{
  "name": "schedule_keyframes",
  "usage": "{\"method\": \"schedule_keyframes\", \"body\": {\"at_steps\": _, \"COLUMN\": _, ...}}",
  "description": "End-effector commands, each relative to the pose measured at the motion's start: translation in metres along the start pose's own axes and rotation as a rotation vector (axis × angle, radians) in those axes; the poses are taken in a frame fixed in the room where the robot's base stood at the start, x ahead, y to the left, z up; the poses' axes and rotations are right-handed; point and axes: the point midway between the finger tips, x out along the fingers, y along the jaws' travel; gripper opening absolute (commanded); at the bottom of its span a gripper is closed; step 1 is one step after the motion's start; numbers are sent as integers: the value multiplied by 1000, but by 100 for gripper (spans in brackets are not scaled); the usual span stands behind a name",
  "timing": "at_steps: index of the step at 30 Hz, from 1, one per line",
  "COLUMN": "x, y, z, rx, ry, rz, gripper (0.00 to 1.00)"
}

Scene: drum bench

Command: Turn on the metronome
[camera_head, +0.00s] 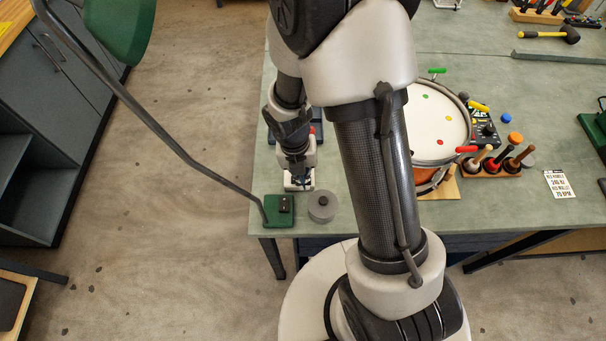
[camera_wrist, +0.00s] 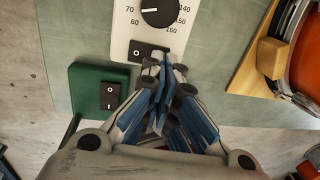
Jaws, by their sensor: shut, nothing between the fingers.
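The metronome (camera_wrist: 120,38) shows in the wrist view as a pale panel with a black dial (camera_wrist: 158,10) numbered from 60 to 160. Below the dial is a dark rocker switch (camera_wrist: 143,52); an O mark shows on it, and its lower part is hidden by my fingers. My gripper (camera_wrist: 165,78) is shut and empty, its tips close to the lower right of this switch. I cannot tell whether they touch it. In the head view my gripper (camera_head: 300,182) is low over the bench's near left part, and the metronome is mostly hidden by my arm.
A green lamp base (camera_head: 278,212) with its own O/I switch (camera_wrist: 110,96) stands close beside, its bent stem rising left. A grey round object (camera_head: 322,206) sits right of it. The drum (camera_head: 440,120) and mallets (camera_head: 490,165) are farther right.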

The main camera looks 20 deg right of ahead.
Motion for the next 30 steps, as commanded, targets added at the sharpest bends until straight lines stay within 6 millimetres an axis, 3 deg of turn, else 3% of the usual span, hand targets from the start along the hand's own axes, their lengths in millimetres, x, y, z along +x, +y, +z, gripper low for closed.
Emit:
{"method": "schedule_keyframes", "body": {"at_steps": 17, "x": 6, "y": -1, "z": 0, "rx": -1, "ry": 0, "rz": 0, "gripper": 0}}
{"method": "schedule_keyframes", "body": {"at_steps": 30, "x": 0, "y": 13, "z": 0, "rx": 0, "ry": 0, "rz": 0, "gripper": 0}}
